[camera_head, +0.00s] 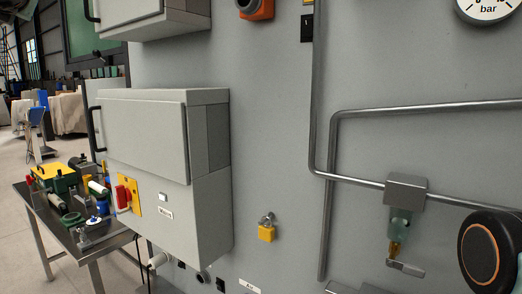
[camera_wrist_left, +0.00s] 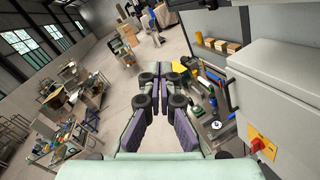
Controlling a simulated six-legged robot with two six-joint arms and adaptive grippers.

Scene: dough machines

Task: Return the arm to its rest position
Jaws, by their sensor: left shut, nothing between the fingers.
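My left gripper (camera_wrist_left: 172,80) shows in the left wrist view, with its dark purple fingers and black pads close together and nothing between them. It points out over the open hall floor, to the left of a grey control box (camera_wrist_left: 285,80). The gripper does not show in the head view. My right gripper is in neither view.
In the head view the grey box (camera_head: 145,140) with a red switch (camera_head: 123,196) juts from a grey panel (camera_head: 270,120). Metal pipes (camera_head: 330,150), a yellow padlock (camera_head: 266,233) and a valve (camera_head: 400,222) are to its right. A cluttered workbench (camera_head: 45,218) stands left.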

